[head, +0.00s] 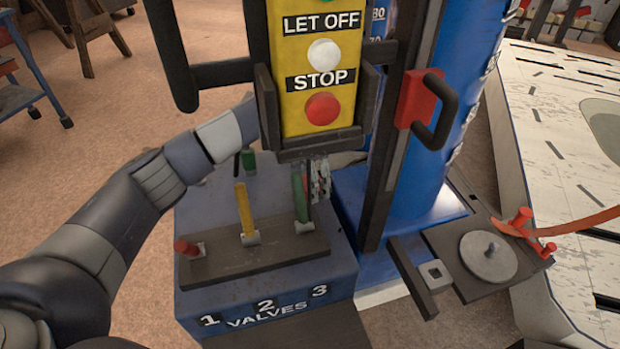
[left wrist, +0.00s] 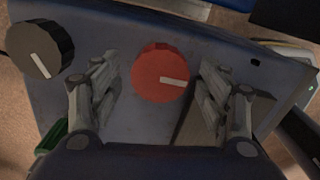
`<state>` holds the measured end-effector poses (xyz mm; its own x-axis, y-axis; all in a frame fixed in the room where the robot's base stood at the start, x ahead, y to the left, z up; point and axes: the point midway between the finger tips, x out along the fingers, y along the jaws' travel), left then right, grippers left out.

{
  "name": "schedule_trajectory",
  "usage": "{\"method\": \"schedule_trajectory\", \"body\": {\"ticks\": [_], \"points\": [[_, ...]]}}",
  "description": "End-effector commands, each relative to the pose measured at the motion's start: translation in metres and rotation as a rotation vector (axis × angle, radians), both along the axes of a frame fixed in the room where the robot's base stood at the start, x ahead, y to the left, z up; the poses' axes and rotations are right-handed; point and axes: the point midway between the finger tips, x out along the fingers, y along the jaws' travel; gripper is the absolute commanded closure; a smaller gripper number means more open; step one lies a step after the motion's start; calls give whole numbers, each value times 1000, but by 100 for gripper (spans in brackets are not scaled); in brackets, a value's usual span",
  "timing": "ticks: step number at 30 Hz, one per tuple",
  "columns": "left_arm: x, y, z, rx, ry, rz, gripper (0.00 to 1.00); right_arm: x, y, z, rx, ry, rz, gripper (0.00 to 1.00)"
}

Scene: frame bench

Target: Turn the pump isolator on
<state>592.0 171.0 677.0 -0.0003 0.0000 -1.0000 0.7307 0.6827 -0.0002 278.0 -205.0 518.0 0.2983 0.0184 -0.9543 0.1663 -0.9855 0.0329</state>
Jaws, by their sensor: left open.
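In the left wrist view a round red knob (left wrist: 160,73) sits on a blue-grey surface. Its white mark points right, close to level in the picture. No label is legible there, so I cannot confirm that it is the pump isolator. My left gripper (left wrist: 159,85) is open, with one finger on each side of the red knob; I cannot tell whether either finger touches it. In the head view my left arm reaches behind the yellow pendant, which hides the red knob and most of the gripper. My right gripper is not in view.
A black knob (left wrist: 40,49) with a white mark is left of the red one. In the head view, the yellow pendant (head: 292,62) with STOP button hangs before the blue valve box (head: 250,284) with three levers. A blue cylinder (head: 440,110) stands to the right.

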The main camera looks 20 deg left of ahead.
Motion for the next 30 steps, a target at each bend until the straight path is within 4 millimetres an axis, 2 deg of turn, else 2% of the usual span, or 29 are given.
{"method": "schedule_trajectory", "body": {"ticks": [4,5,10,22,30], "points": [[0,0,0,0,0,0,31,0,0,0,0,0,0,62],[0,0,0,0,0,0,35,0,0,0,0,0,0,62],[0,0,0,0,0,0,74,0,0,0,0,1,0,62],[0,0,1,1,-1,-39,75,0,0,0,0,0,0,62],[0,1,1,2,-1,-200,75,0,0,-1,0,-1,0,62]]}}
